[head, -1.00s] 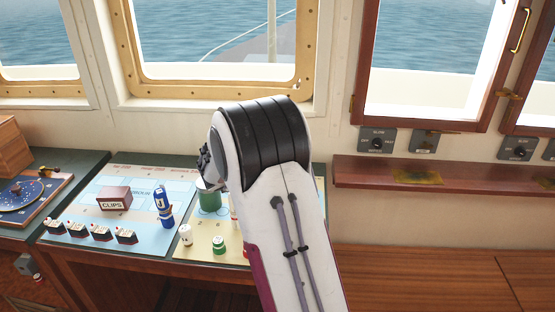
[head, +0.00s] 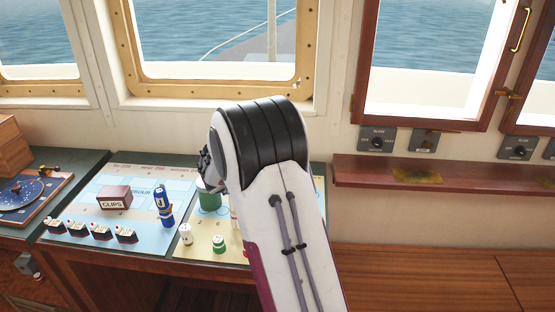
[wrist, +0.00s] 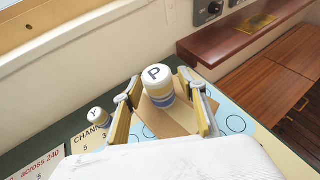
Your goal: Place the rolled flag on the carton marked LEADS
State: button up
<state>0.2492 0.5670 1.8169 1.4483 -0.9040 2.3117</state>
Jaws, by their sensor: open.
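My gripper is open, with one finger on each side of the flag and gaps visible. Below the flag is a flat brown, carton-coloured surface (wrist: 172,126); no lettering shows on it, so I cannot tell if it is the LEADS carton. In the head view my arm hides this spot and most of my gripper (head: 206,168).
A carton marked CLIPS (head: 115,198), a blue rolled flag (head: 163,205) and several small ship models (head: 101,232) stand on the chart table (head: 85,262). A white piece (head: 186,235) and a green one (head: 218,243) are nearer. A Y-marked roll (wrist: 97,116) and a wooden ledge (wrist: 236,38) flank my gripper.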

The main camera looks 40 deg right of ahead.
jog(key=shift+r, duration=0.1)
jog(key=shift+r, duration=0.15)
jog(key=shift+s+a+r, duration=0.2)
jog(key=shift+a+r, duration=0.05)
jog(key=shift+a, duration=0.4)
jog(key=v, duration=1)
jog(key=shift+a, duration=0.2)
jog(key=shift+s+r, duration=0.1)
